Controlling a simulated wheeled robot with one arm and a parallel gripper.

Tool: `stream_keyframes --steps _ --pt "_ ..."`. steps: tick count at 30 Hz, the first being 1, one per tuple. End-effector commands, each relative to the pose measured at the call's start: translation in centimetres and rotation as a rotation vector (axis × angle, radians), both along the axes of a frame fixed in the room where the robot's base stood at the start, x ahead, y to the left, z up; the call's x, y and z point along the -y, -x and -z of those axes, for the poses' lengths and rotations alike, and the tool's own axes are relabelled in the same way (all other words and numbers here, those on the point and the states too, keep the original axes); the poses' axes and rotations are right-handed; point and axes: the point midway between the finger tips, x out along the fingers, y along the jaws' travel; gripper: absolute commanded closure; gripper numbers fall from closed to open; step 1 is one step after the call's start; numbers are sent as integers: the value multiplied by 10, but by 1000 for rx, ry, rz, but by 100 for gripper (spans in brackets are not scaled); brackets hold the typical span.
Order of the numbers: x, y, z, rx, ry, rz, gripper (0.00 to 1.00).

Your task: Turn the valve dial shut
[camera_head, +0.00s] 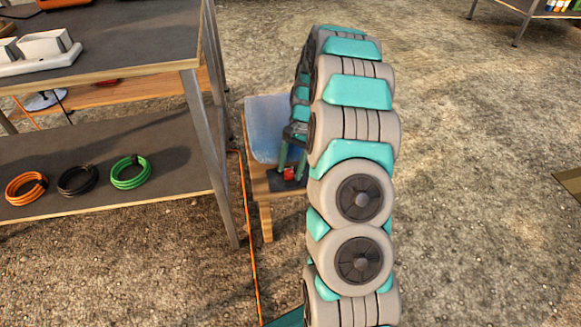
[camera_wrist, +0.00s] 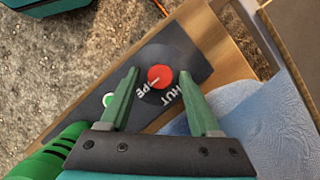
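The valve dial is a small red round knob (camera_wrist: 161,77) on a dark panel with white lettering, partly hidden, that reads like "OPE" and "HUT". A short pale mark shows on the knob. The knob also shows in the head view (camera_head: 289,174), low on the small wooden stand. My gripper (camera_wrist: 158,80) is open, with its two green fingers apart on either side of the knob. I cannot tell whether the fingers touch it. In the head view my gripper (camera_head: 291,160) is partly hidden behind my arm.
A blue cloth (camera_head: 268,125) covers part of the wooden stand beside the panel. A metal-legged shelf (camera_head: 130,187) with coiled cables stands close on the left. An orange cable (camera_head: 248,230) runs along the ground. The gravel to the right is mostly clear.

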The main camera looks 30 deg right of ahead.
Motion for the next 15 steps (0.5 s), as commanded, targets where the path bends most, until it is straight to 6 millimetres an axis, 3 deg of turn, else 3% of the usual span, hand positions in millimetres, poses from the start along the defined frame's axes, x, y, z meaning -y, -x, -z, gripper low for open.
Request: stream_keyframes --steps 2,15 --pt "0 0 0 0 0 0 47" --pt "0 0 0 0 0 0 97"
